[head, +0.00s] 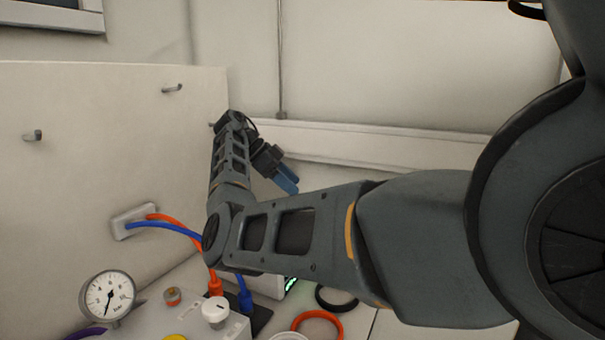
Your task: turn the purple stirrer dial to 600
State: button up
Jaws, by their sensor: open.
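No purple stirrer dial can be made out in the head view. No scale numbers for a dial are readable. My gripper (287,181) is raised in front of the back wall, well above and to the right of that unit. Its blue fingers point down and to the right, with nothing seen between them. It is open. My arm crosses the middle and right, hiding much of the bench.
A round pressure gauge (108,296) stands at the unit's left. Orange and blue cables run from a wall socket (132,222) down behind my arm. Black (336,298) and orange (318,325) rings lie on the bench. A pale panel with hooks stands at left.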

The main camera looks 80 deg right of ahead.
jog(key=shift+s+d+r, duration=0.2)
jog(key=shift+s+r, duration=0.2)
jog(key=shift+s, duration=0.2)
jog(key=shift+s+d+r, duration=0.25)
jog(key=shift+s+r, duration=0.1)
jog(key=shift+s, duration=0.25)
jog(key=shift+s+d+r, duration=0.2)
jog(key=shift+s+r, duration=0.2)
jog(key=shift+s, duration=0.2)
